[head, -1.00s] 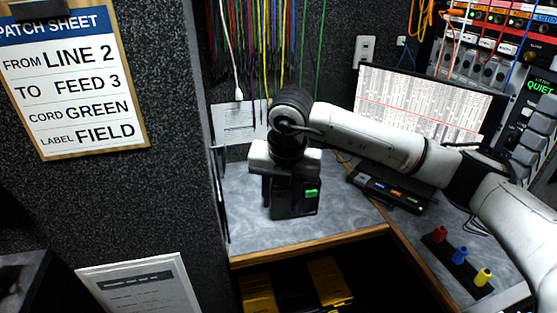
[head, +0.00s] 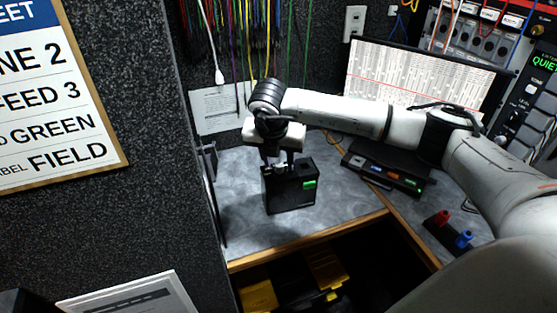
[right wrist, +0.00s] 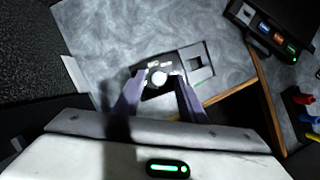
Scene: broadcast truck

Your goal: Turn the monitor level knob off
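A small black box (head: 291,192) with a green lit display stands on the grey counter. In the right wrist view its top carries a pale round knob (right wrist: 158,77) with light marks around it and a square recess to the right. I cannot read a label that names it as the monitor level knob. My right gripper (head: 279,163) points down at the box top. In the right wrist view its two fingers (right wrist: 159,82) are apart, one on each side of the knob; I cannot tell whether they touch it. My left gripper is not in view.
A black button unit (head: 385,178) sits right of the box, below a monitor (head: 425,85). Red and blue pegs (head: 464,239) stand at the right. A wall panel (head: 120,220) closes the left side. The counter's wooden edge (head: 310,240) runs in front, with a dark opening below.

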